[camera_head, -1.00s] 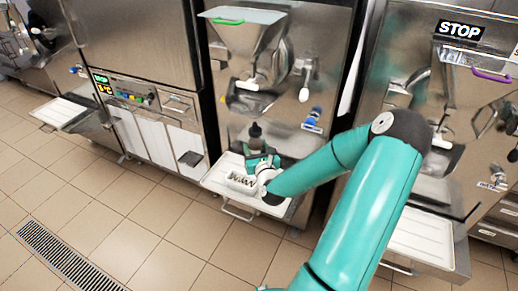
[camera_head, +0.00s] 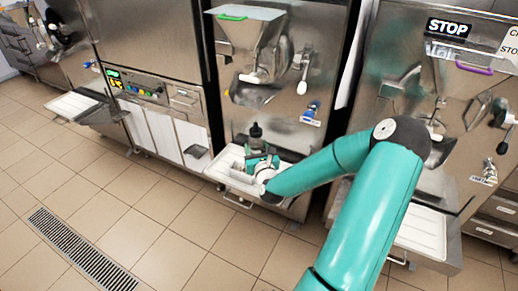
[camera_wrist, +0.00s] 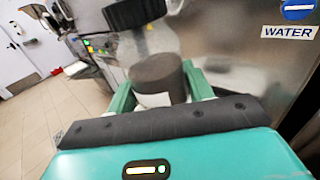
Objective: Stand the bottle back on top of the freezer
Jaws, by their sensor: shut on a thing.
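The bottle, with a black cap (camera_head: 256,131), stands about upright in front of the middle freezer (camera_head: 262,52), over its white tray. In the wrist view the bottle (camera_wrist: 158,80) has a clear upper body and a dark lower part. Its cap (camera_wrist: 135,12) is at the top edge of the picture. My gripper (camera_head: 262,160) is shut on the bottle, its teal fingers on either side of the lower part. The fingers hide part of the bottle's base. The freezer's top face is not clearly in view.
The white tray (camera_head: 218,171) juts out below the bottle. A steel hopper (camera_head: 244,35) and spout hardware are on the freezer front above. Other machines stand left (camera_head: 150,45) and right (camera_head: 405,90). Tiled floor in front is clear, with a drain grate (camera_head: 82,252).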

